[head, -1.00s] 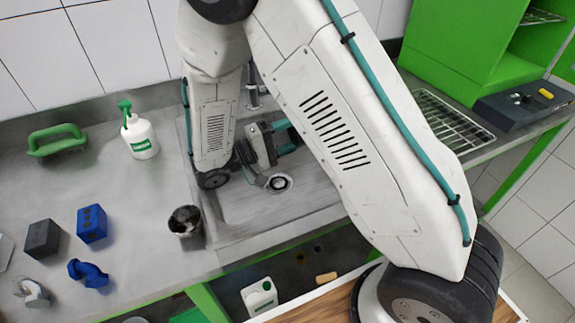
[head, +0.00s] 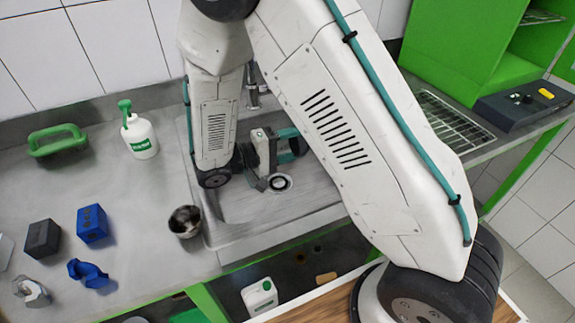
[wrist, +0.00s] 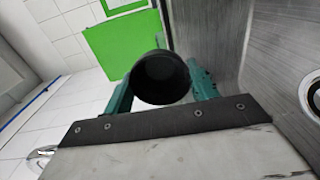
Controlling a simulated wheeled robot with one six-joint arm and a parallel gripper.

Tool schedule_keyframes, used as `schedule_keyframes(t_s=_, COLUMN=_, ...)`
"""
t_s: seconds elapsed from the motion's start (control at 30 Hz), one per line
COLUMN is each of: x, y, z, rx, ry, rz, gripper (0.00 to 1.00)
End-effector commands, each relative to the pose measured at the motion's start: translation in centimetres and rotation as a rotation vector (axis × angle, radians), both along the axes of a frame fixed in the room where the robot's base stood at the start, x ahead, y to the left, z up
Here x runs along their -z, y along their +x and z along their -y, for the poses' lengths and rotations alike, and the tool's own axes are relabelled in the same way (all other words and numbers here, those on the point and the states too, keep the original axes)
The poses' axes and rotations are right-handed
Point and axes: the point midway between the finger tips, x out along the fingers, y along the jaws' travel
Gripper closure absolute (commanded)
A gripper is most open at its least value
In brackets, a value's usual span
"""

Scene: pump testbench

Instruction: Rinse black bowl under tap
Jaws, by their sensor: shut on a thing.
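A black round bowl (wrist: 160,82) is between the teal fingers of my gripper (wrist: 161,74) in the wrist view. Its dark open mouth faces the camera, and the fingers press on its two sides. In the head view my gripper (head: 290,146) is low over the sink (head: 318,185), just behind the drain (head: 280,183). There I cannot clearly make out the held bowl. The tap (head: 254,96) stands at the back of the sink, partly hidden by my arm. I cannot see any water running.
A small dark, stained cup (head: 185,221) stands on the counter by the sink's left edge. A drain rack (head: 452,122) is right.

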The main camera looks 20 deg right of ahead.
Motion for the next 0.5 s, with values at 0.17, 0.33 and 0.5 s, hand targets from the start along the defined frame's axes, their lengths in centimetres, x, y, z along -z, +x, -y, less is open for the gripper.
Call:
schedule_keyframes(t_s=0.17, x=0.9, y=0.0, z=0.4, rx=0.001, ry=0.1, rz=0.001, gripper=0.67)
schedule_keyframes(t_s=0.33, x=1.2, y=0.0, z=0.7, rx=0.003, ry=0.152, rz=0.003, gripper=0.67)
schedule_keyframes(t_s=0.5, x=1.2, y=-0.1, z=2.0, rx=0.006, ry=0.274, rz=0.006, gripper=0.67)
